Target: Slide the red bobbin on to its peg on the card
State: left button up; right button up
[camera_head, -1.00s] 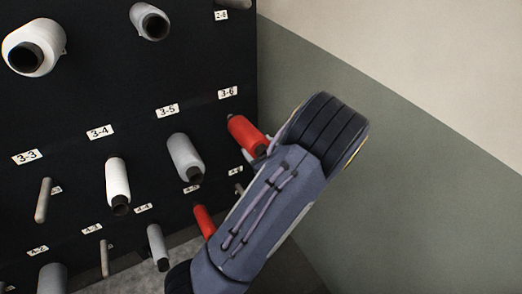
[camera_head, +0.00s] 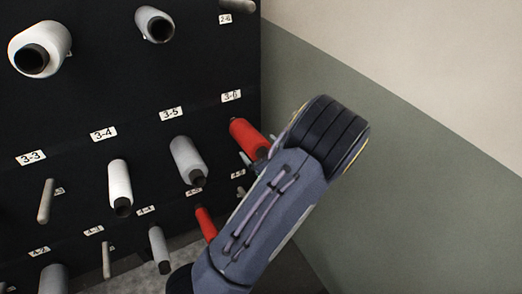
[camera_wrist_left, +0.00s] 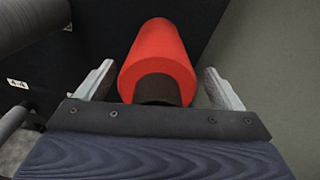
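The red bobbin (camera_head: 246,136) sits below the 3-6 label on the black card, its dark core end facing out. It appears to be on its peg, but the peg itself is hidden. My left gripper (camera_head: 257,152) is at its outer end, with a pale finger beside it. In the left wrist view the red bobbin (camera_wrist_left: 157,55) lies between the two fingers of my left gripper (camera_wrist_left: 157,85). A gap shows on each side, so the gripper is open. My right gripper is in neither view.
Another red bobbin (camera_head: 206,223) hangs lower, close to my left forearm. A grey bobbin (camera_head: 188,160) and a white bobbin (camera_head: 120,183) are to the left. A grey-green wall (camera_head: 420,190) stands right of the card (camera_head: 90,90), with free room before it.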

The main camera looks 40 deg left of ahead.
pick_arm(q)
jog(key=shift+o, duration=0.2)
jog(key=shift+f, duration=0.1)
jog(key=shift+s+d, duration=0.2)
jog(key=shift+d, duration=0.35)
jog(key=v, duration=0.6)
jog(key=shift+d, duration=0.3)
jog(key=shift+s, duration=0.15)
